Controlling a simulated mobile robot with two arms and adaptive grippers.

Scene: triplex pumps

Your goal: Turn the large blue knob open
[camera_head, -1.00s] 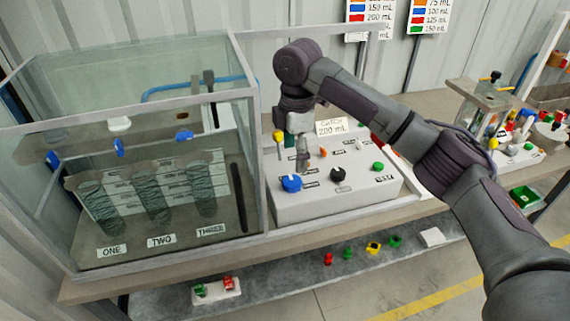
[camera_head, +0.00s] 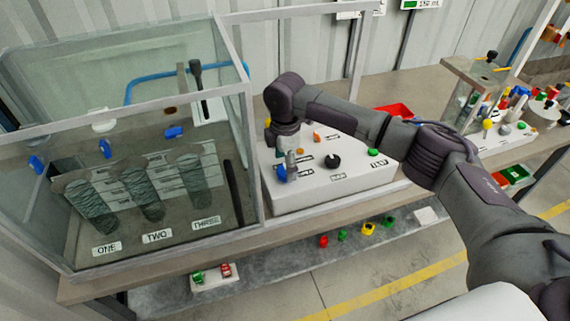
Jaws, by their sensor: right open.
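The large blue knob (camera_head: 281,172) is on the left front of the top of the white control box (camera_head: 330,190). My right gripper (camera_head: 290,170) points down at the knob from above, with its fingers at the knob's right side. The fingers are small and partly overlap the knob, so I cannot tell whether they touch it. The right gripper is open. My left gripper is not in view.
A black knob (camera_head: 332,161), a green button (camera_head: 373,152) and an orange button (camera_head: 317,138) are also on the box. A glass tank (camera_head: 250,150) with three coiled cylinders stands close on the left. Coloured pieces lie on the lower shelf.

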